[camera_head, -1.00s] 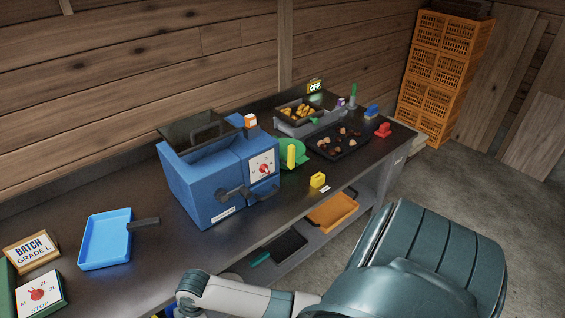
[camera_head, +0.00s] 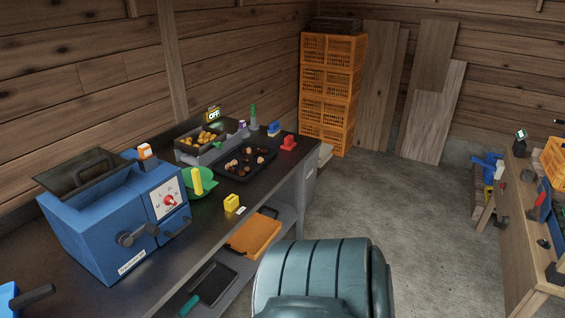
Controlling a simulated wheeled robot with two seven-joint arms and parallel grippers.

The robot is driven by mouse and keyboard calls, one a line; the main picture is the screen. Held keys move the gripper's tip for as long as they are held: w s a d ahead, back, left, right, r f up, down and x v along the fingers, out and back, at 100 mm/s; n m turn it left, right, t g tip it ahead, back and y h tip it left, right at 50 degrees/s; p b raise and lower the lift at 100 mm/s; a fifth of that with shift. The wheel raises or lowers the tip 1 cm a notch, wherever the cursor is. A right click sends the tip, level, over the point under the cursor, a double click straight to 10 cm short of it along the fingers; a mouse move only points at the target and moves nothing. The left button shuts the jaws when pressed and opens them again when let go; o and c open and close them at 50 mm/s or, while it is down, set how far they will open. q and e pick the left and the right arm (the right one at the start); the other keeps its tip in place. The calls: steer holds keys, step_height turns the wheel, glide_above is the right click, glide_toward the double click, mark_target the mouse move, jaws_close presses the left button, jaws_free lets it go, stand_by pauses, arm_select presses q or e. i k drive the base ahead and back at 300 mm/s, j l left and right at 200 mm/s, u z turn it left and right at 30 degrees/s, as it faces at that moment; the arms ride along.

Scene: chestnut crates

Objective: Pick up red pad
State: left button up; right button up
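A small red pad-like object (camera_head: 288,143) sits on the dark workbench (camera_head: 225,228) near its far right end, just right of the black tray (camera_head: 246,163). It looks like a red block with a raised grip on top. Neither of my grippers shows in the head view, so I cannot see whether they are open or shut.
A blue machine (camera_head: 105,225) stands on the bench at left. A yellow block (camera_head: 231,203) lies near the bench's front edge. Orange crates (camera_head: 330,85) are stacked beyond the bench. A wooden bench (camera_head: 518,225) stands at right. The floor (camera_head: 420,240) between is clear.

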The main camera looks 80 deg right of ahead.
mark_target(288, 144)
steer(key=i, duration=0.5)
steer(key=z, duration=2.7)
